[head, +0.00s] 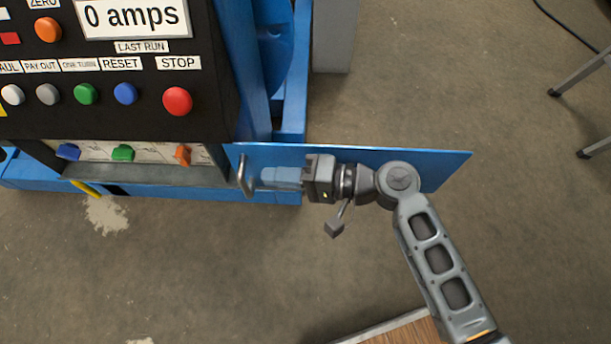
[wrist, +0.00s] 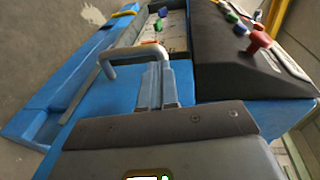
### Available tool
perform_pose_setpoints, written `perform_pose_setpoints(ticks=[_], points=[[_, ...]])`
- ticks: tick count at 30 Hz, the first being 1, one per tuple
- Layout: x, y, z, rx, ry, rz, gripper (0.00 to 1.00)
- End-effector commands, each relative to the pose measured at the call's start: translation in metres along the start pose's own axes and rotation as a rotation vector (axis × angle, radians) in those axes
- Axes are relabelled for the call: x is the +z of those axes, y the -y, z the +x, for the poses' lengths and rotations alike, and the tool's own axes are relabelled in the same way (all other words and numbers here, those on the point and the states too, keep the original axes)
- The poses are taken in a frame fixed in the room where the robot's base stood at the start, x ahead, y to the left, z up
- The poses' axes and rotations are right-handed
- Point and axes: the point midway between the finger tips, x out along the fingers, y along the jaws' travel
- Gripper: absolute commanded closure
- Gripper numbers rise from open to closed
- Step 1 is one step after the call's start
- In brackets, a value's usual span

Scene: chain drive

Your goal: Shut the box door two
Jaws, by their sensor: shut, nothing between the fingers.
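A flat blue door panel (head: 440,160) stands open, sticking out to the right of the box opening in the head view. Its grey bar handle (head: 246,175) is at the panel's left end, near the opening, and also shows in the wrist view (wrist: 128,53). The box (head: 150,174) is a low opening under the control panel, uncovered. My gripper (head: 264,176) is shut and empty, in front of the door, its fingertips just right of the handle. In the wrist view the fingertips (wrist: 157,72) are close to the handle bar; I cannot tell whether they touch it. No door number is visible.
Blue, green and orange switches (head: 122,153) show in the opening. Above is a black control panel (head: 120,115) with coloured buttons, including a red stop knob (head: 177,101). A metal stand (head: 585,75) is at the far right.

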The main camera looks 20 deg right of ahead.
Motion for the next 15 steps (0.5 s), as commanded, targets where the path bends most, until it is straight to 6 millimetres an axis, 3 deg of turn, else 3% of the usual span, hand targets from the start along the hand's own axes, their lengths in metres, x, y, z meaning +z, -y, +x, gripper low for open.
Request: perform_pose_setpoints(ticks=[6,15], points=[[0.0,-0.001,0.026,0.0,0.001,0.001,1.0],[0.0,0.0,0.034,0.0,0.0,0.001,1.0]])
